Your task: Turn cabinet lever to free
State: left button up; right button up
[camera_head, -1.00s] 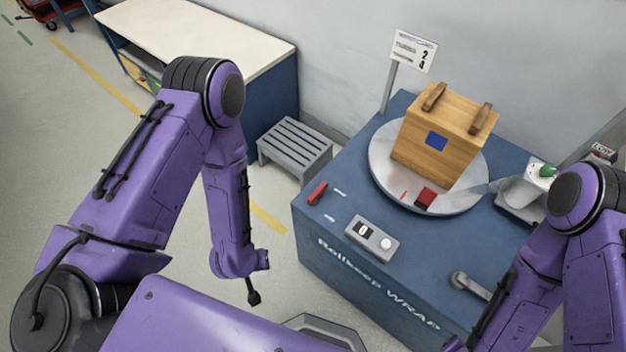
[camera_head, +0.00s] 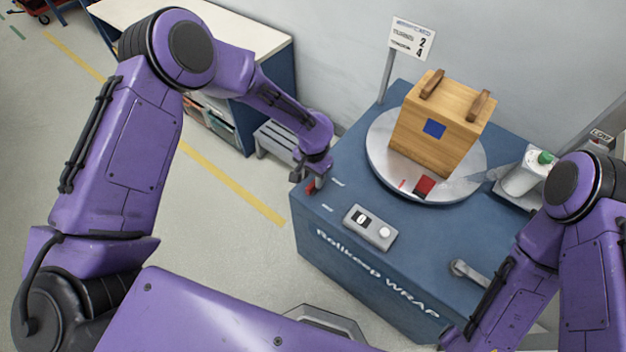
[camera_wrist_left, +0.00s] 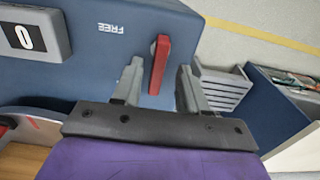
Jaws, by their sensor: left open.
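The red cabinet lever (camera_wrist_left: 159,62) is on the blue cabinet top (camera_wrist_left: 75,75); in the left wrist view it lies between my open left fingers (camera_wrist_left: 160,88), touching neither visibly. In the head view the lever (camera_head: 309,188) is at the cabinet's left corner, partly hidden by my left gripper (camera_head: 309,180), which reaches down over it. A white "FREE" label (camera_wrist_left: 111,28) is beside the lever, and the lever does not point at it. My right gripper is out of view; only its arm shows at the right.
A round turntable (camera_head: 380,165) carries a wooden box (camera_head: 445,125). A grey control box (camera_head: 370,228) showing 0, a grey handle (camera_head: 468,270) and a sign post (camera_head: 386,78) are also on the cabinet. A grey slatted step (camera_head: 275,142) stands beside it.

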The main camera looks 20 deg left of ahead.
pick_arm(q)
jog(key=shift+f, duration=1.35)
grip_shut()
jog(key=shift+m, duration=0.3)
jog(key=m+p, duration=0.1)
jog(key=m, duration=0.3)
jog(key=shift+s+d, duration=0.1)
jog(key=m, duration=0.4)
jog(key=shift+m, duration=0.4)
jog(key=m, duration=0.4)
jog(key=shift+s, duration=0.15)
jog(key=shift+s+m, duration=0.1)
jog(key=shift+m, duration=2.1)
